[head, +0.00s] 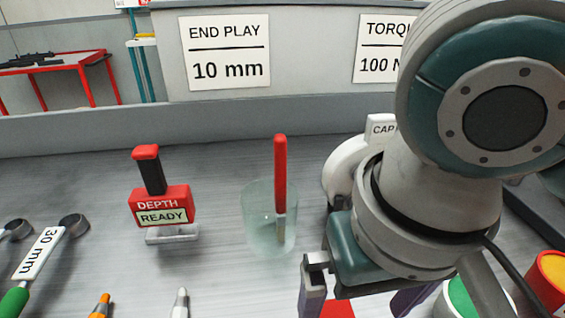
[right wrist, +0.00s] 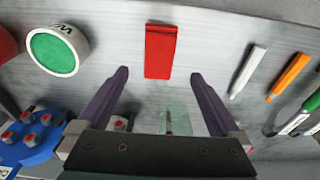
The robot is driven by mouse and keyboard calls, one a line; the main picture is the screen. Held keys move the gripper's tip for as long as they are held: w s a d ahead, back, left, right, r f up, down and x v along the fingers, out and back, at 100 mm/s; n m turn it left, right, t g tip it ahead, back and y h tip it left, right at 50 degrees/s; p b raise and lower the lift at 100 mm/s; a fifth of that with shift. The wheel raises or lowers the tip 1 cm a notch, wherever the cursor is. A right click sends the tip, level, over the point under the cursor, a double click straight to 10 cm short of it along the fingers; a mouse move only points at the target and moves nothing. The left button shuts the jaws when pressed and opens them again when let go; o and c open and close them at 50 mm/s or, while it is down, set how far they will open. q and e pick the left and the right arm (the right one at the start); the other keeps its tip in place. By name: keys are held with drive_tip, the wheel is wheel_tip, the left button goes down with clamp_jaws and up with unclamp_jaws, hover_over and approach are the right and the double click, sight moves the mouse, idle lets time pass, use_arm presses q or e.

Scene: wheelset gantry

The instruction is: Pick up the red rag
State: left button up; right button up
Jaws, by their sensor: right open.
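The red rag (right wrist: 160,52) lies flat on the grey bench top as a small folded rectangle in the right wrist view. In the head view only a red patch of it (head: 338,309) shows at the bottom edge, partly hidden by my right gripper. My right gripper (right wrist: 159,76) is open and empty, its two purple fingers spread wider than the rag. In the right wrist view the rag lies just beyond the fingertips, roughly centred between them. In the head view the right gripper (head: 360,300) points down over the bench. My left gripper is not in view.
A clear glass (head: 268,230) holding a red-handled tool stands left of my right gripper. A red depth gauge (head: 162,205) stands farther left. A green-topped round container (right wrist: 55,50) sits left of the rag, and several markers (right wrist: 288,77) lie right of it.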

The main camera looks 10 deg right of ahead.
wheel_tip(320, 180, down, 5)
drive_tip(key=shift+w+r+b, duration=0.15)
drive_tip(key=shift+r+b, duration=0.05)
drive_tip(key=shift+b, duration=0.1)
drive_tip(key=f, duration=0.2)
drive_tip(key=w+f+b, duration=0.1)
drive_tip(key=f, duration=0.2)
drive_tip(key=shift+w+f, duration=0.1)
drive_tip(key=shift+f, duration=0.05)
drive_tip(key=shift+c, duration=1.4)
drive_tip(key=c, duration=1)
wheel_tip(320, 180, up, 20)
drive_tip(key=p, duration=0.4)
